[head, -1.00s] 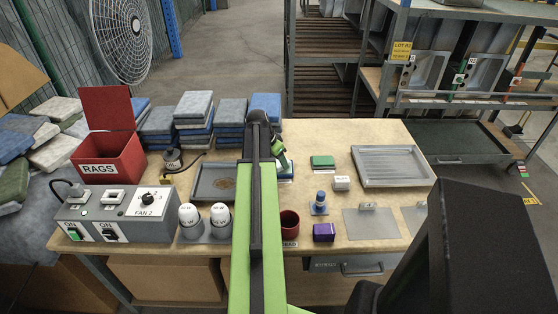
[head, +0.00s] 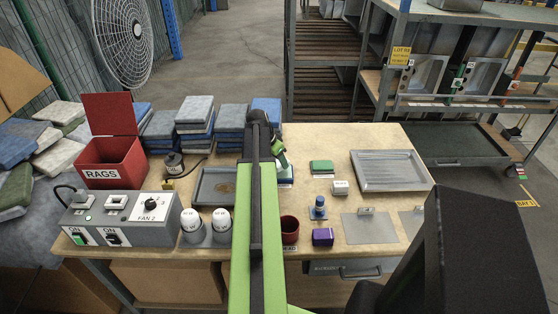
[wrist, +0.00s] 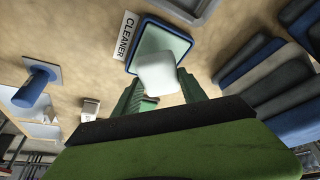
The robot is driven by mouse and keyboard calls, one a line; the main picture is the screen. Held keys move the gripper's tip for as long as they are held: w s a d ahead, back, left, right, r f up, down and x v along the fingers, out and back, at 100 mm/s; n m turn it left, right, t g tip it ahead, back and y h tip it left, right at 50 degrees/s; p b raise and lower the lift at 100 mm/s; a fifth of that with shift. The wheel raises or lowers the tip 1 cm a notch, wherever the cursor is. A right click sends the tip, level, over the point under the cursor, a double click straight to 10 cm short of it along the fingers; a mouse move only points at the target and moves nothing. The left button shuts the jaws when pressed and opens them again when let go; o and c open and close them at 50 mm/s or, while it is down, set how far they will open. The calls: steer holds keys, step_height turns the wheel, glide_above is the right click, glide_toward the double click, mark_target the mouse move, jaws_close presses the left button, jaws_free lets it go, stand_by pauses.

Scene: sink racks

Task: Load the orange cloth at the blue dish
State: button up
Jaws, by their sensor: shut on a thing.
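A blue-rimmed dish (wrist: 182,43) with a pale green inside lies on the table beside a CLEANER label (wrist: 125,36) in the wrist view. In the head view the dish (head: 287,182) is mostly hidden behind my arm. My gripper (wrist: 158,80) is shut on a pale, whitish block-like thing (wrist: 156,70), which overlaps the near part of the dish in the wrist view. I cannot tell whether the two touch. In the head view my gripper (head: 279,158) is just above the dish. I see no clearly orange cloth in either view.
A green block (head: 321,167), a white block (head: 340,187), a blue-knobbed piece (head: 319,207) and a purple block (head: 322,237) stand to the right. A grey metal tray (head: 424,181) lies beyond them. A red RAGS bin (head: 112,174) and stacked pads (head: 195,112) are left.

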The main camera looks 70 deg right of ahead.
steer(key=shift+r+p, duration=1.85)
steer(key=shift+r, duration=0.35)
steer(key=shift+f, duration=0.1)
